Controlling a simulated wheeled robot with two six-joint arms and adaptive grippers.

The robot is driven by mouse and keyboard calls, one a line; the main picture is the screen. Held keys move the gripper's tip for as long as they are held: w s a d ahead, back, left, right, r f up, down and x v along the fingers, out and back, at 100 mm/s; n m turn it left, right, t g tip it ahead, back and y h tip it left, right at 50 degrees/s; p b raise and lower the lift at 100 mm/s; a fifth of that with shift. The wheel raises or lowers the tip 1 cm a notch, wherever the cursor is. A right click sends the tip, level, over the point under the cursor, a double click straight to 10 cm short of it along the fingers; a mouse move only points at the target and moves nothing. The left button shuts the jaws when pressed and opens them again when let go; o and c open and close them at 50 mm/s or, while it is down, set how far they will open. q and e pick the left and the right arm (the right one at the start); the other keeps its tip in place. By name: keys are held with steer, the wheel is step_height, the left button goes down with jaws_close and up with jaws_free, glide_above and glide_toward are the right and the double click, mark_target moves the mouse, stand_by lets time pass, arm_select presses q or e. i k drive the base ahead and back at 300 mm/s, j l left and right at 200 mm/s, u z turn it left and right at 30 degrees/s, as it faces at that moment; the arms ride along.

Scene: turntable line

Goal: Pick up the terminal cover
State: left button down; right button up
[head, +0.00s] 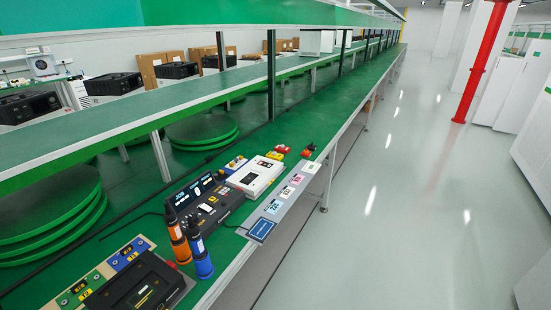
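No part is clearly identifiable as the terminal cover in the head view. A white box-like unit (258,176) with a dark patch on top lies on the green bench (262,132). A black boxy unit (142,287) lies at the bottom left, cut by the frame edge. I cannot tell whether either carries the cover. Neither of my grippers shows in the view.
An orange tool (177,241) and a blue tool (199,255) stand upright between the black unit and a dark panel with a lit display (195,190). Small red and yellow parts (283,149) lie farther back. A red pole (482,65) stands in the right aisle.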

mark_target(278, 157)
steer(key=i+l, duration=0.25)
steer(key=i+l+u, duration=0.1)
steer(key=l, duration=0.35)
steer(key=i+l, duration=0.3)
steer(key=i+l+u, duration=0.1)
steer(key=i+l, duration=0.15)
steer(key=l, duration=0.2)
